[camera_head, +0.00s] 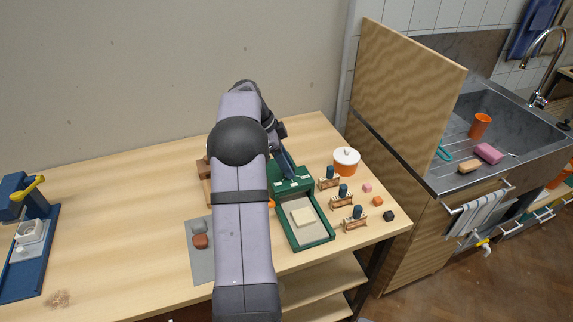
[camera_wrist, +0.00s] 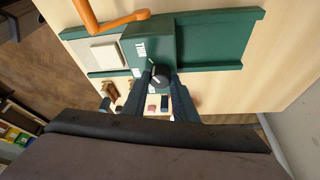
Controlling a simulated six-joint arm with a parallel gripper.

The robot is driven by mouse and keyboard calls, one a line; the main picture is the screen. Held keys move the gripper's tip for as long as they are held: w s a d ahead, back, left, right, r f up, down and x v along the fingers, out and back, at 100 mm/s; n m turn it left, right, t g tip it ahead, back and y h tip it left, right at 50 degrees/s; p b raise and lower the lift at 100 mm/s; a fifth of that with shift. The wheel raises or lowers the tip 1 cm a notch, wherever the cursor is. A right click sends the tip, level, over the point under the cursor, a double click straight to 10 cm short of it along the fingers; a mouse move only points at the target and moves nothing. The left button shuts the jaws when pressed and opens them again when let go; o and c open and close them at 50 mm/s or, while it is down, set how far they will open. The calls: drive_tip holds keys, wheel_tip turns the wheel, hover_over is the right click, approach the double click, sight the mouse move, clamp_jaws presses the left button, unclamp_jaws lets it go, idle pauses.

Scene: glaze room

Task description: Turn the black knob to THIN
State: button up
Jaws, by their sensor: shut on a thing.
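The black knob (camera_wrist: 160,72) sits on the green housing (camera_wrist: 136,38) of a slab machine in the wrist view. White labels lie beside it, and one (camera_wrist: 141,49) reads THIN. My gripper (camera_wrist: 161,80) has its two dark fingers on either side of the knob and is shut on it. A pale mark shows near the knob's upper left edge, but I cannot tell exactly where the pointer aims. In the head view my gripper (camera_head: 287,168) reaches down to the green housing (camera_head: 293,187); the knob is hidden there.
An orange crank (camera_wrist: 120,22) rises beside the housing. The green tray (camera_head: 328,236) holds a pale slab (camera_head: 303,216). Several small wooden stands (camera_head: 342,201), an orange pot with a white lid (camera_head: 346,162) and small blocks stand to the right. A blue device (camera_head: 25,250) is far left.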

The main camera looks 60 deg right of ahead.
drive_tip(key=o, duration=1)
drive_tip(key=shift+o, duration=0.2)
drive_tip(key=shift+r, duration=0.1)
drive_tip(key=b+v, duration=0.1)
drive_tip(key=v, duration=0.6)
drive_tip(key=shift+r, duration=0.1)
